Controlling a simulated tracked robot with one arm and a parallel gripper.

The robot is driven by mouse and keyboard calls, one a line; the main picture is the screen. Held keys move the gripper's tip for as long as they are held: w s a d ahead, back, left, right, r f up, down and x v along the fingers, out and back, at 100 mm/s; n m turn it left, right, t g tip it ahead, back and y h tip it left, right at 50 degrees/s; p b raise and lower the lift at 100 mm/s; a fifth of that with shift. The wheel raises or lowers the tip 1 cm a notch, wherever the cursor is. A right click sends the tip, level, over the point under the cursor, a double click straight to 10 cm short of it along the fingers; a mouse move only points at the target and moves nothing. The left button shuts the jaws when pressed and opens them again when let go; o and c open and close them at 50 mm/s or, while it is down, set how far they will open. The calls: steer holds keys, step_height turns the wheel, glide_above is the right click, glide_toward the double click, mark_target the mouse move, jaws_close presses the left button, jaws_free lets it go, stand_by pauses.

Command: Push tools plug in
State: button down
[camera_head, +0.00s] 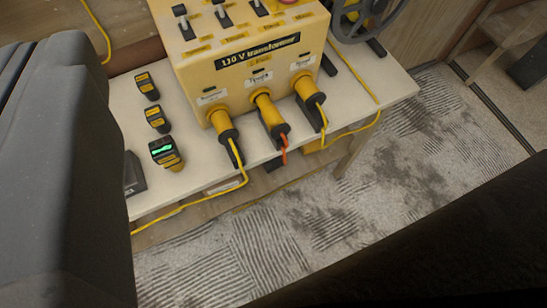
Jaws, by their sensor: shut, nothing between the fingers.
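A yellow transformer box (285,63) labelled "110 V transformer" stands on a pale bench. Three yellow plugs sit in a row along its lower front: a left plug (221,119), a middle plug (265,106) and a right plug (304,88). Each has a dark rear end. The left and right plugs have yellow cables; the middle has an orange-red one. The small labels above them are too blurred to read, so I cannot tell which is the tools plug. I cannot tell how deeply each is seated. My gripper's fingertips do not show.
Three black-and-yellow handheld devices stand left of the box; the nearest (166,153) has a lit green screen. Switches line the box's top. A grey reel (368,18) stands behind right. Yellow cables hang over the bench (190,182) edge. Large dark shapes block the left and lower right.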

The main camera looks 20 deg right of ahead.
steer(key=w+d+f+m+g+b, duration=0.1)
steer(key=w+d+f+m, duration=0.25)
steer(key=f, duration=0.65)
steer(key=w+d+f+m+g+b, duration=0.1)
steer(key=w+d+f+m+g, duration=0.15)
steer(key=w+d+f, duration=0.45)
steer(key=m+g+b, duration=0.2)
steer(key=m+b, duration=0.1)
steer(key=m, duration=0.7)
glide_toward(281, 135)
step_height(281, 135, down, 4)
steer(key=w, duration=0.3)
steer(key=shift+d+f, duration=0.1)
steer(key=shift+f, duration=0.15)
steer(key=shift+w+r, duration=0.15)
steer(key=shift+w, duration=0.5)
